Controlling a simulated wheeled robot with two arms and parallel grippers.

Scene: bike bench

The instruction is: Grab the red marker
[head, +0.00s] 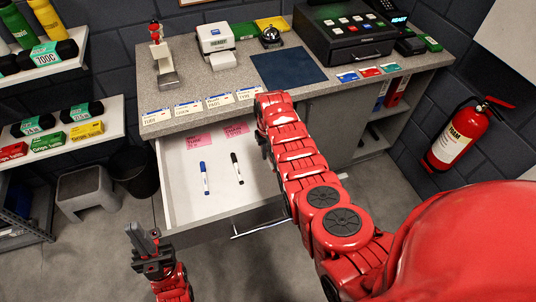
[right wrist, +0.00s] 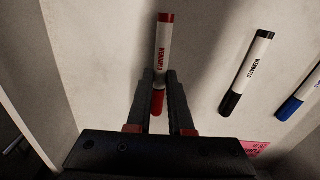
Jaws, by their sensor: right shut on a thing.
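The red marker (right wrist: 163,45), with a white barrel and red ends, shows in the right wrist view. My right gripper (right wrist: 160,82) is shut on it, the two fingers on either side of its lower barrel near the red cap. The marker lies over the pale drawer floor; I cannot tell whether it still touches it. In the head view my right arm hides the red marker and the right gripper's fingertips.
The open drawer (head: 186,215) also holds a blue marker (head: 204,178), a black marker (head: 237,168) and pink notes (head: 199,142). The counter (head: 195,90) above carries a register, bell and cards. A fire extinguisher (head: 458,135) hangs at the right; a grey stool (head: 85,186) stands left.

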